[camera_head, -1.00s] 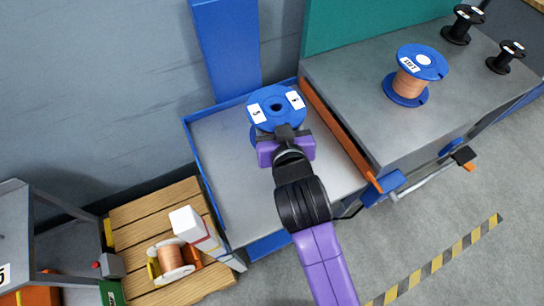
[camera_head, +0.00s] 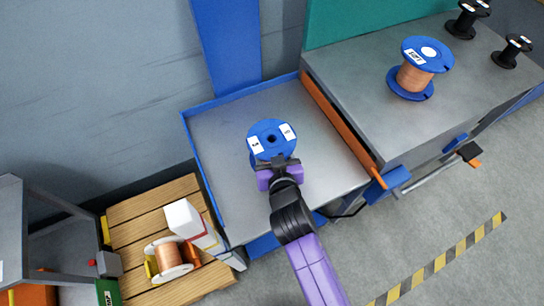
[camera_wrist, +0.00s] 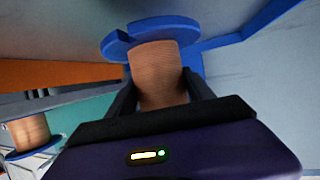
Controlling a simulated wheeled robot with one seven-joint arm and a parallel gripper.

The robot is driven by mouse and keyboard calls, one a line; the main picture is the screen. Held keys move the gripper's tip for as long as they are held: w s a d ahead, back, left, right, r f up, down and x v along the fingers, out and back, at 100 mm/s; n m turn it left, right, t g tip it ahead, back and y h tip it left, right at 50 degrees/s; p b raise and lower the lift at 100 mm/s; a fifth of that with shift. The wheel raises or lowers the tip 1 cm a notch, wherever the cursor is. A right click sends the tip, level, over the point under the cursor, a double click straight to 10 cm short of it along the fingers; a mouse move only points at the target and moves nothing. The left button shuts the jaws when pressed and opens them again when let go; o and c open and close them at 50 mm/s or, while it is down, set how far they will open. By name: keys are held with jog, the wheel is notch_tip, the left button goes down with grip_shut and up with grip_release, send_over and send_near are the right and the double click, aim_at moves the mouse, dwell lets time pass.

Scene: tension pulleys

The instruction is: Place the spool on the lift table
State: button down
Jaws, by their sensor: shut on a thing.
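A blue-flanged spool (camera_head: 270,139) with white labels is over the grey lift table (camera_head: 232,190), near its middle. My gripper (camera_head: 279,165) comes from the near side and is shut on the spool. The wrist view shows the spool's copper winding (camera_wrist: 157,75) between my two fingers (camera_wrist: 160,95), with a blue flange beyond. I cannot tell whether the spool's lower flange touches the table surface; my gripper and the upper flange hide it.
A grey workbench (camera_head: 375,95) with an orange edge stands right of the lift table, bearing another blue copper spool (camera_head: 414,70) and two black spools (camera_head: 512,50). A wooden pallet (camera_head: 140,215) with a white-flanged copper spool (camera_head: 168,258) lies at the left. Bare table surrounds the held spool.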

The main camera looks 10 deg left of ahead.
jog(key=shift+f+b, duration=0.45)
jog(key=shift+f, duration=1.5)
jog(key=shift+f, duration=0.2)
jog(key=shift+c, duration=1.9)
grip_release()
jog(key=shift+r, duration=0.1)
jog(key=v, duration=1.2)
jog(key=shift+p, duration=0.4)
